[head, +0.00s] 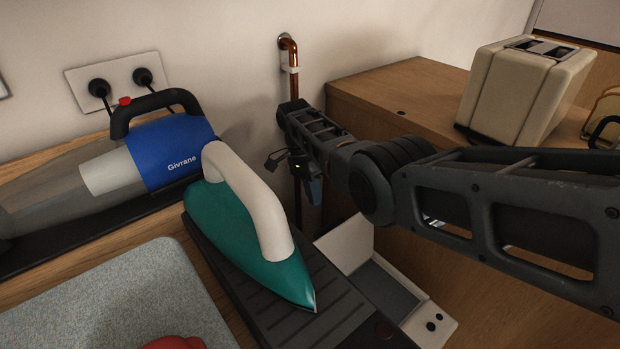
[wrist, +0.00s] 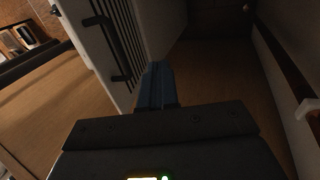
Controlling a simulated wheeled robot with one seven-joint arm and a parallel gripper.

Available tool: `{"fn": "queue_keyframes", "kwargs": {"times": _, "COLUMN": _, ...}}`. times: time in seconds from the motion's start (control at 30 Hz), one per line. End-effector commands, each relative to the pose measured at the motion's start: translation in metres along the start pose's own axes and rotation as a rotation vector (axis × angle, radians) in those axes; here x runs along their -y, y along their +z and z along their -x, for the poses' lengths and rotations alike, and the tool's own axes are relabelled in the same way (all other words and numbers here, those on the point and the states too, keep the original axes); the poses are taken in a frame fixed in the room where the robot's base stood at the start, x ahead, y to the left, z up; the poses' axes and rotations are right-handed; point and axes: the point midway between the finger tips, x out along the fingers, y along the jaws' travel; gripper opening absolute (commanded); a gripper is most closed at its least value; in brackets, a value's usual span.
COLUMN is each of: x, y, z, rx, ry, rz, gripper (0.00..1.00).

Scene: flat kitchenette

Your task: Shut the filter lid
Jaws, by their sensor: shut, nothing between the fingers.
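A white appliance (head: 432,326) stands low in the gap between the counter and the wooden cabinet. A white flap (head: 345,241), which looks like the filter lid, stands raised at its back, and a grey recess (head: 378,290) lies open in front of it. My gripper (head: 312,190) is beyond the flap, near the wall, pointing down with its blue fingers shut and empty. In the wrist view my shut fingers (wrist: 156,70) are beside a white panel with dark slats (wrist: 112,38). I cannot tell whether they touch it.
A teal iron (head: 250,235) and a blue handheld vacuum (head: 170,150) stand on the counter at left. A copper pipe (head: 291,70) runs down the wall behind my gripper. The wooden cabinet (head: 390,85) at right carries a cream toaster (head: 520,90). The gap is narrow.

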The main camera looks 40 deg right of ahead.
Motion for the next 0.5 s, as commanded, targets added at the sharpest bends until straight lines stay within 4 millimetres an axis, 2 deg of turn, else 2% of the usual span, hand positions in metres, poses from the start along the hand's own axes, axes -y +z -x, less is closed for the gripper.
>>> {"fn": "queue_keyframes", "kwargs": {"times": 0.03, "x": 0.000, "y": 0.000, "z": -0.012, "rx": 0.000, "ry": 0.003, "rz": 0.000, "gripper": 0.00}}
{"fn": "queue_keyframes", "kwargs": {"times": 0.1, "x": -0.002, "y": 0.000, "z": -0.022, "rx": 0.000, "ry": 0.002, "rz": 0.000, "gripper": 0.00}}
{"fn": "queue_keyframes", "kwargs": {"times": 0.13, "x": -0.006, "y": 0.000, "z": -0.019, "rx": 0.000, "ry": 0.000, "rz": 0.000, "gripper": 0.00}}
{"fn": "queue_keyframes", "kwargs": {"times": 0.5, "x": -0.033, "y": 0.000, "z": -0.032, "rx": 0.000, "ry": 0.000, "rz": 0.001, "gripper": 0.00}}
